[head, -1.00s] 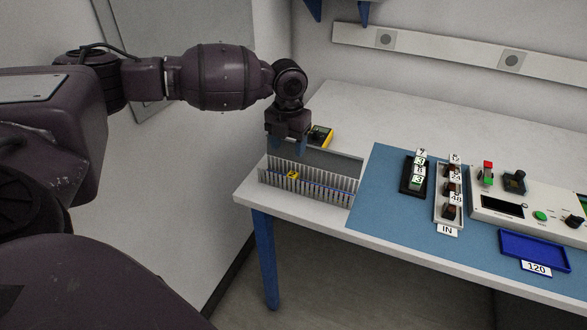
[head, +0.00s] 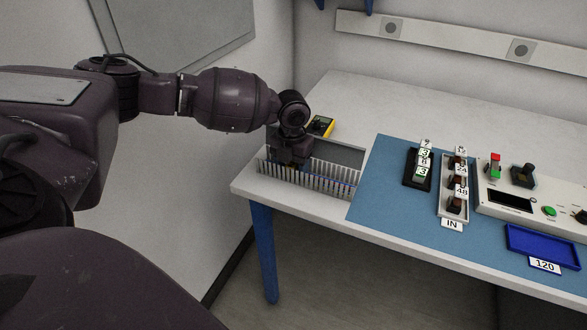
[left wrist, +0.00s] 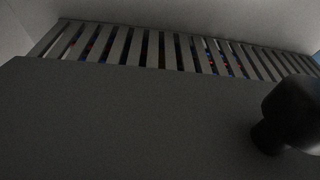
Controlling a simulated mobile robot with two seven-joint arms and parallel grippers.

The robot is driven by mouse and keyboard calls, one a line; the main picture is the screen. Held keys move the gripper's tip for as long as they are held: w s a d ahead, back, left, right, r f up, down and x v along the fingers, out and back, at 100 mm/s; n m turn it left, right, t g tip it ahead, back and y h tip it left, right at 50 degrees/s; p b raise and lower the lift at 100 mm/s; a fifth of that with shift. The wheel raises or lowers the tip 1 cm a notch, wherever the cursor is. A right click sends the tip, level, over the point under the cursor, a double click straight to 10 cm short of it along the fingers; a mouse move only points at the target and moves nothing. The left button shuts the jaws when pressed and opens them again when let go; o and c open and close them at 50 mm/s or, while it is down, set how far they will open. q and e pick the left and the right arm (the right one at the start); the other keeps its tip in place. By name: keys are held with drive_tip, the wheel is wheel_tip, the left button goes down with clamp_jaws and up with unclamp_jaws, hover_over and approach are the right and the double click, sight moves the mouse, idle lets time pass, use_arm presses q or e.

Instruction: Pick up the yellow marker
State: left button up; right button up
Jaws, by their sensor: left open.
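My left gripper (head: 290,160) is open, low over the grey slotted duct (head: 335,180) at the table's left front corner. I see no yellow marker now; the small yellow piece seen earlier on the duct is where the gripper now covers the view. I cannot tell whether the fingers are around it or touch it. In the left wrist view the duct's slats (left wrist: 138,47) run across the top, with small red and blue spots between them, and no yellow shows. My right gripper is not in view.
A yellow and black meter (head: 320,126) lies just behind the gripper. A blue mat (head: 385,215) to the right bears a black holder (head: 407,182), a grey IN tray (head: 443,208), a control panel (head: 525,200) and a blue tray (head: 515,232). The white tabletop (head: 360,105) behind is clear.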

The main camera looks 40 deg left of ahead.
use_arm(q)
drive_tip(key=shift+f, duration=0.15)
drive_tip(key=shift+c, duration=1)
drive_tip(key=c, duration=0.7)
drive_tip(key=shift+c, duration=0.4)
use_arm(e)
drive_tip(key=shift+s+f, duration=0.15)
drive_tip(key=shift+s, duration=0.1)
use_arm(q)
wheel_tip(320, 180, up, 13)
drive_tip(key=p, duration=0.2)
wheel_tip(320, 180, up, 6)
drive_tip(key=p, duration=0.1)
hover_over(292, 165)
drive_tip(key=shift+r, duration=0.55)
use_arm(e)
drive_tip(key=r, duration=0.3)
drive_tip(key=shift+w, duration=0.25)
